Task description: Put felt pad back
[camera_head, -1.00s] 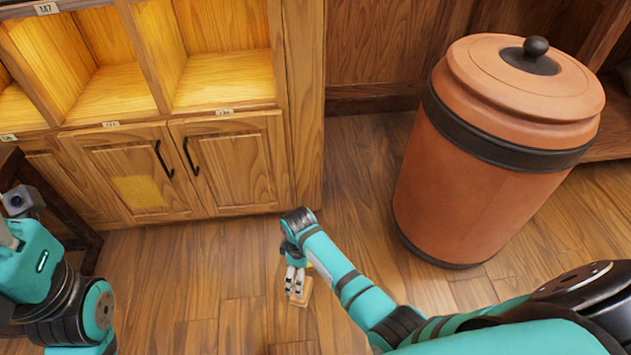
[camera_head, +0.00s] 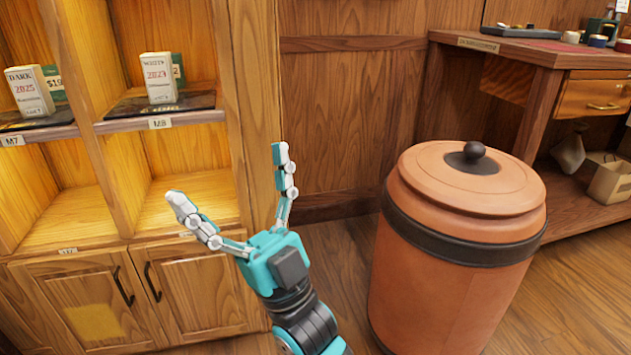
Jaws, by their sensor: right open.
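My right gripper (camera_head: 232,178) is raised in front of the cabinet, its two fingers spread wide with nothing between them. Dark flat mats lie on the upper shelves, one under the box marked 2023 (camera_head: 159,78) in the M8 bay and one under the box marked 2025 (camera_head: 29,92) in the M7 bay. I cannot tell whether either mat (camera_head: 196,101) is the felt pad, and no other piece is clearly a felt pad. My left gripper is out of view.
A large lidded clay jar (camera_head: 450,260) stands on the floor at the right. Behind it is a wooden counter (camera_head: 500,46) with small wares on top and a box (camera_head: 608,183) below. The lower shelf bay (camera_head: 190,192) behind the gripper is empty. The cabinet doors (camera_head: 195,290) are shut.

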